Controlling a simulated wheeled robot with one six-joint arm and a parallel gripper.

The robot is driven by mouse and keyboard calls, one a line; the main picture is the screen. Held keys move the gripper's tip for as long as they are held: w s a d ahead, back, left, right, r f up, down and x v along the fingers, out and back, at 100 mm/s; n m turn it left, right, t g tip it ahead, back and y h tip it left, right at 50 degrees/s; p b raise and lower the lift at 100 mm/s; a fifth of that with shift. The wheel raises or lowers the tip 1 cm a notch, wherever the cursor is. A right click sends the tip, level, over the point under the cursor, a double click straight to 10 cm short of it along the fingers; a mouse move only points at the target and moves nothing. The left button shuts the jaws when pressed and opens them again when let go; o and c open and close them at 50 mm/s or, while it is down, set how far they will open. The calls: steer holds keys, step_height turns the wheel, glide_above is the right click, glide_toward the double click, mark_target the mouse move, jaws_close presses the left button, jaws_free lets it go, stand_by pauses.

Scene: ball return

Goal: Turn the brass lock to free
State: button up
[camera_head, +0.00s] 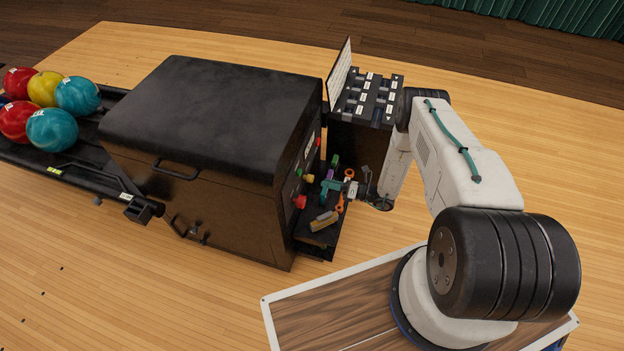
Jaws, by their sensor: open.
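The black ball return housing (215,120) stands at the centre. Its right side panel carries small red, green and yellow knobs (306,178). I cannot pick out the brass lock for certain among these small parts. A dark latch-like fitting (190,229) sits low on the near face. My arm comes in from the right, and my gripper (352,189) is open beside the panel, above a small shelf. It is small in the picture, and I cannot tell whether it touches anything.
A dark shelf (318,247) below the panel holds small coloured tools and a tan block (323,221). A black cabinet (357,133) with labelled slots and a raised lid stands behind. Red, yellow and teal balls (52,130) rest on the rack at left.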

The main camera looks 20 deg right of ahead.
mark_target(312, 179)
steer(key=x, duration=0.7)
steer(key=shift+a, duration=0.15)
steer(key=shift+c, duration=0.3)
steer(key=c, duration=0.9)
